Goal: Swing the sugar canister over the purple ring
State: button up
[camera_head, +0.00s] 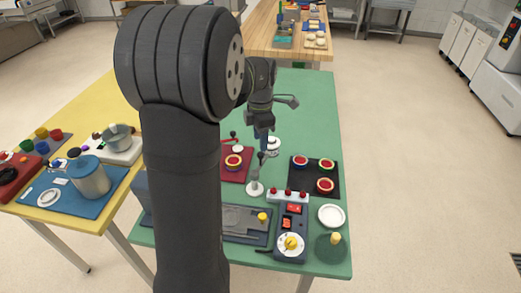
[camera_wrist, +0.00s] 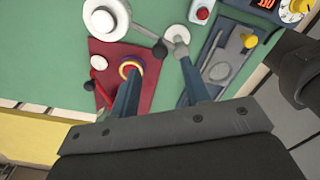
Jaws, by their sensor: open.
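A round white thing that looks like the sugar canister (camera_head: 273,147) stands on the green table, partly behind my gripper (camera_head: 264,140) in the head view.
A white-based stand (camera_head: 255,188) with a dark-knobbed lever is near the gripper. A control box (camera_head: 291,222), a white plate (camera_head: 331,215) and a grey tray (camera_head: 240,220) fill the front. My arm hides the table's left part.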

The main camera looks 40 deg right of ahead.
aim_at(261, 153)
jog(key=shift+f, duration=2.65)
grip_shut()
